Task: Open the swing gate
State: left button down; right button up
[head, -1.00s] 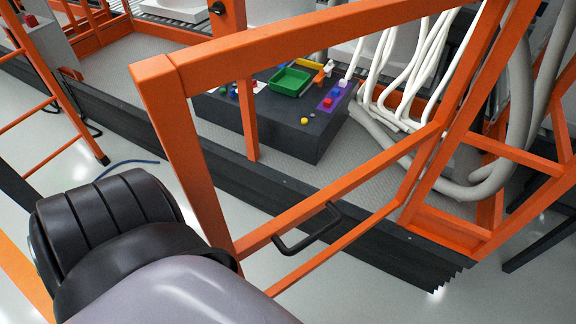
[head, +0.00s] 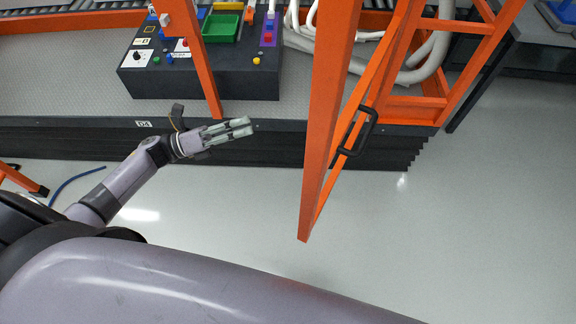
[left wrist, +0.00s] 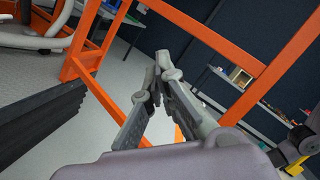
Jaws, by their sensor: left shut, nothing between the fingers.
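The orange swing gate (head: 318,150) stands swung out from the lift platform, seen nearly edge-on in the head view, its free end toward me. Its black handle (head: 358,132) is on the gate's right side. My left gripper (head: 243,128) is shut and empty, left of the gate and apart from it, near the platform's front edge. In the left wrist view the shut fingers (left wrist: 158,62) point toward orange bars (left wrist: 205,38), which appear to be part of the gate; the handle cannot be made out there. My right gripper is not in view.
An orange post (head: 196,70) stands on the platform (head: 60,98) beside the left gripper. Behind it is a dark control box (head: 200,82) with buttons and a green tray. Black bellows (head: 60,145) run below the platform edge. The floor (head: 420,250) right of the gate is clear.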

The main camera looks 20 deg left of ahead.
pick_arm(q)
jog(key=s+d+r+m+g, duration=0.3)
jog(key=s+r+m+g, duration=0.9)
jog(key=m, duration=0.5)
jog(key=s+d+f+g+p, duration=0.1)
jog(key=d+f+p, duration=0.1)
jog(key=d+p, duration=0.5)
jog(key=d, duration=0.6)
jog(key=shift+s+f+h, duration=0.15)
jog(key=shift+s+h, duration=0.05)
jog(key=shift+h, duration=0.2)
jog(key=shift+d, duration=0.1)
